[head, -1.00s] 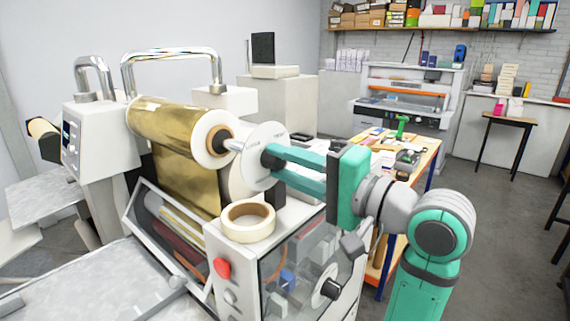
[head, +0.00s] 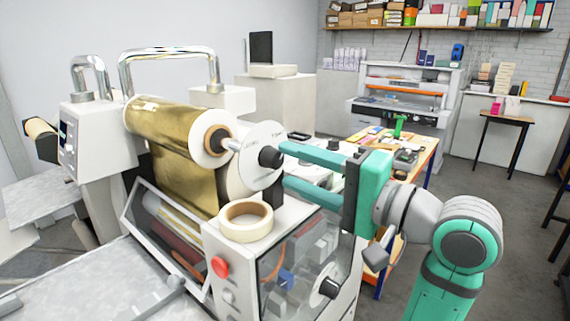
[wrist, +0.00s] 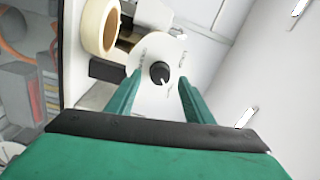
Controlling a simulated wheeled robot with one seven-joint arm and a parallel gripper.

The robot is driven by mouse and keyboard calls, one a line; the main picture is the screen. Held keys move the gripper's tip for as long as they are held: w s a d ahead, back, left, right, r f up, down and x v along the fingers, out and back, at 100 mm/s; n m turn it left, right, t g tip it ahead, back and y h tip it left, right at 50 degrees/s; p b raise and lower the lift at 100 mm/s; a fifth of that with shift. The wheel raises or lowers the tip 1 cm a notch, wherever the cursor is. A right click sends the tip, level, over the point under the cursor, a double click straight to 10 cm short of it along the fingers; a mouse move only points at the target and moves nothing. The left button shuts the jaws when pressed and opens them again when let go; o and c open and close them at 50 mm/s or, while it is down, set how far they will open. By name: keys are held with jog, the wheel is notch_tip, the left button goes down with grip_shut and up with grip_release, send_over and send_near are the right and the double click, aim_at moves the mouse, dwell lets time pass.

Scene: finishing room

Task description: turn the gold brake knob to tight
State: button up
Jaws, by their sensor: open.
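The brake knob is a dark round knob (head: 269,157) at the centre of a pale dial disc (head: 262,138), at the end of the gold foil roll (head: 165,127). In the wrist view the knob (wrist: 160,73) has a light pointer mark towards its lower right; the dial lettering is too small to read. My gripper (head: 283,167) is open, its teal fingers pointing at the dial. In the wrist view the fingertips (wrist: 159,80) are on either side of the knob with gaps, and the knob is free of them.
A roll of cream tape (head: 246,221) lies on the machine top just below the dial. A red button (head: 220,267) and another black knob (head: 328,286) are on the machine's front. A workbench (head: 425,165) with tools stands behind my gripper.

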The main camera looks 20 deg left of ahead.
jog(key=v, duration=0.7)
jog(key=shift+d, duration=0.3)
jog(key=shift+f, duration=0.15)
